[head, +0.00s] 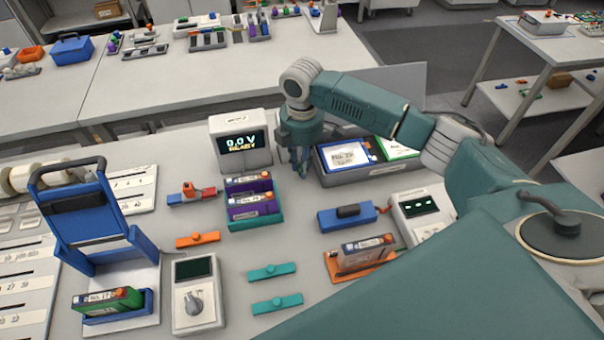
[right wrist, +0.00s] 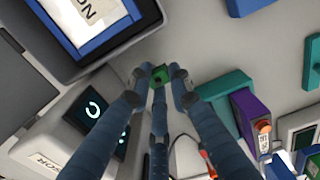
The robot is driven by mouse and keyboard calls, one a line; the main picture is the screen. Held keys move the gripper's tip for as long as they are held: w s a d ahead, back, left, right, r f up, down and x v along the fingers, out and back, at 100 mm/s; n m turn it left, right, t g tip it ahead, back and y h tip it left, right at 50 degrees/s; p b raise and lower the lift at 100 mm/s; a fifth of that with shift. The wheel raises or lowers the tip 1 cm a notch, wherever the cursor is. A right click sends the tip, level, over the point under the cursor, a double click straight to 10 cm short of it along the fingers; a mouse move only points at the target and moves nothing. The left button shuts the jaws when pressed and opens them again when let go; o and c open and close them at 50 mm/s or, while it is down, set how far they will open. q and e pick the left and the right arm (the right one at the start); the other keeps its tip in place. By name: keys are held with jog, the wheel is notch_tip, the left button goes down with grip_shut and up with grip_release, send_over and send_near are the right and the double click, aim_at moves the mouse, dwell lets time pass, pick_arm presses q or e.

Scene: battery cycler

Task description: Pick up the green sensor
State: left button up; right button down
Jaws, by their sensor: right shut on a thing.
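The green sensor (right wrist: 159,77) is a small green block with a dark spot, held between the fingertips in the right wrist view. My right gripper (right wrist: 160,80) is shut on it. In the head view my right gripper (head: 300,165) points down over the table, between the display box and the tray of cards. The sensor cannot be made out there behind the fingers. How high it is above the table is hard to tell. My left gripper is not in view.
Bare table lies below the gripper.

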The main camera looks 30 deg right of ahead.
notch_tip(320, 180, up, 16)
jog(key=b, duration=0.2)
jog(key=shift+f, duration=0.15)
jog(key=shift+a, duration=0.1)
